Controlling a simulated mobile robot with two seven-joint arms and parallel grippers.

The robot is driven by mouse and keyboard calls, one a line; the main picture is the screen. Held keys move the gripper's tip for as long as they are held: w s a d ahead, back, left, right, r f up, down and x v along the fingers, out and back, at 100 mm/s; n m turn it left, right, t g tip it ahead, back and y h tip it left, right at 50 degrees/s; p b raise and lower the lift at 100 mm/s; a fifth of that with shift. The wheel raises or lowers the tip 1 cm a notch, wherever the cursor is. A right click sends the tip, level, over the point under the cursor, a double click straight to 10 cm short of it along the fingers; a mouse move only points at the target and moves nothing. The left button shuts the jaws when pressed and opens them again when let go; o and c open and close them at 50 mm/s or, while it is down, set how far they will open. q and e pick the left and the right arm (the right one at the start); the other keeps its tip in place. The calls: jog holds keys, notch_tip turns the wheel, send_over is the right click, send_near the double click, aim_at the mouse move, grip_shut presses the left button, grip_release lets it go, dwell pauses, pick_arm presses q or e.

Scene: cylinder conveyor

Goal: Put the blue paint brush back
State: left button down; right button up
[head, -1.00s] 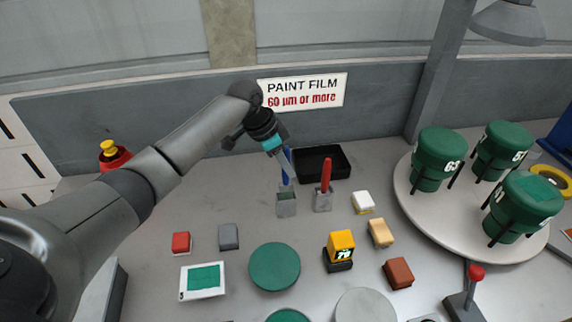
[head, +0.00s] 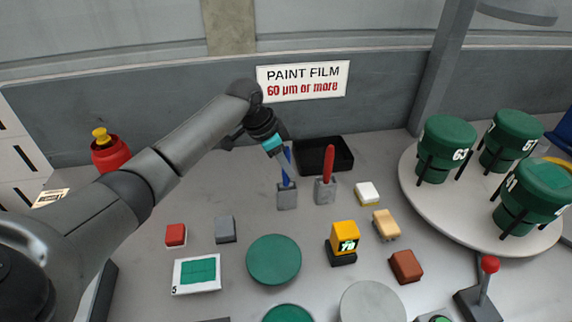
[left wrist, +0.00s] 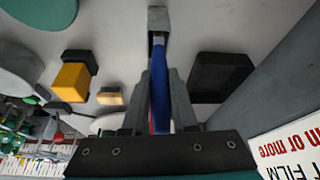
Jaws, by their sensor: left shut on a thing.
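The blue paint brush (head: 287,174) is held by my left gripper (head: 284,156). Its handle (left wrist: 158,85) runs between the two fingers in the left wrist view, where the gripper (left wrist: 158,76) is shut on it. The brush's lower end meets the top of a small grey holder (head: 287,197) and appears to be in its opening. The brush leans slightly. The holder (left wrist: 158,18) also shows beyond the brush in the left wrist view. My right gripper is not in view.
A red brush (head: 328,163) stands in a second grey holder (head: 325,192) close on the right. A black tray (head: 340,166) lies behind. Coloured blocks, a yellow device (head: 344,236) and a green disc (head: 274,260) lie in front. A turntable (head: 425,215) with green canisters stands right.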

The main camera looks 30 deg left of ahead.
pick_arm(q)
jog(key=shift+f, duration=0.55)
jog(key=c, duration=0.6)
grip_release()
jog(key=shift+r, duration=0.1)
jog(key=p+v, duration=0.2)
jog(key=v, duration=1.3)
